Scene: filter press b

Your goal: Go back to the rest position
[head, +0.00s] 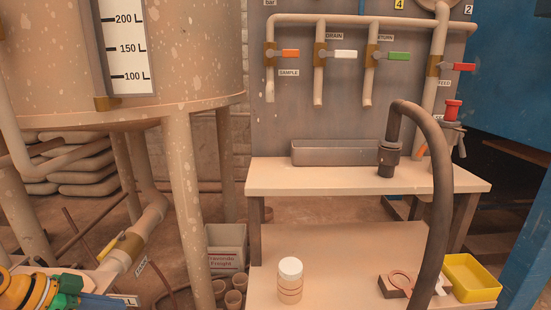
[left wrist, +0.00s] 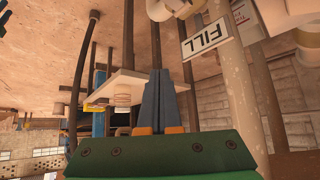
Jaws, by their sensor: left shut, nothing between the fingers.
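My left gripper (head: 112,302) is at the bottom left corner of the head view, below the yellow-handled valve (head: 111,247) on the tank's outlet pipe. Its yellow, green and blue parts show there, partly cut off by the frame edge. In the left wrist view its two grey-blue fingers (left wrist: 159,80) lie together, shut, with nothing between them. A FILL label (left wrist: 206,40) shows close by in that view, which is turned over. My right gripper is in neither view.
The tank (head: 180,60) and its legs stand close to the left arm. A bench (head: 310,178) carries a metal trough (head: 335,152) and a dark hose (head: 441,190). A white-capped jar (head: 290,281) and yellow tray (head: 470,278) sit on the lower shelf.

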